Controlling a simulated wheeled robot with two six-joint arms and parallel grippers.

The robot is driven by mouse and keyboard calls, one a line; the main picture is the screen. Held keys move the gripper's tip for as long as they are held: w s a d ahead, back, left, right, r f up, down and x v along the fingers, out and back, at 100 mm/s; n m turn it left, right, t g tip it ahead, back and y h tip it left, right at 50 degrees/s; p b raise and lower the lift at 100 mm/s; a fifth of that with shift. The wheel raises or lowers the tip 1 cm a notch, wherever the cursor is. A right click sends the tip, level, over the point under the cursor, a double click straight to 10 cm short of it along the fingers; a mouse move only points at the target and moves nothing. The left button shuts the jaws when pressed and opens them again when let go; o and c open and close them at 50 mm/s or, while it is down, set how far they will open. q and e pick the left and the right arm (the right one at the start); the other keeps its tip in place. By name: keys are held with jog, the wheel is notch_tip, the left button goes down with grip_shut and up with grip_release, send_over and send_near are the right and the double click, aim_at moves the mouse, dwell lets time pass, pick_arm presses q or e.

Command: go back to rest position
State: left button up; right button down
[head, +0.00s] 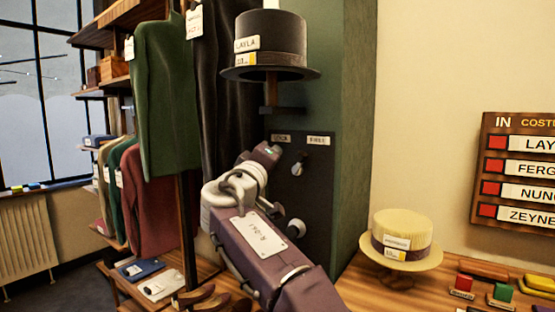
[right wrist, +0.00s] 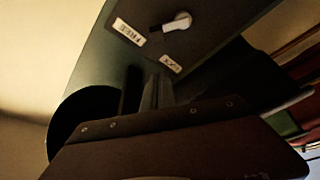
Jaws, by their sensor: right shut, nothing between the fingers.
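My right arm reaches up from the bottom middle of the head view. My right gripper (head: 268,152) is shut and empty in front of the dark panel (head: 318,190). It is below the black top hat (head: 270,45), which sits on a stand and carries a LAYLA tag. The panel has two small labels and a pale knob (head: 297,168) just right of the gripper. In the right wrist view the shut fingers (right wrist: 157,92) are near labels reading FREE and LOCK, with the knob (right wrist: 178,22) clear of them. My left gripper is not in view.
Hanging garments, including a green one (head: 167,95), are close on the left. A straw hat (head: 402,235) sits on a stand on the wooden table (head: 370,285) at the right. Small coloured blocks lie beyond it. A name board (head: 515,168) hangs on the wall.

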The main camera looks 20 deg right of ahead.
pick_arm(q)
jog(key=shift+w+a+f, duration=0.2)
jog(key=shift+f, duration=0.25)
pick_arm(e)
jog(key=shift+s+a+f, duration=0.15)
jog(key=shift+s+a, duration=0.1)
jog(key=shift+a, duration=0.25)
jog(key=shift+s+a+f, duration=0.15)
jog(key=shift+s+a, duration=0.1)
jog(key=shift+a, duration=0.2)
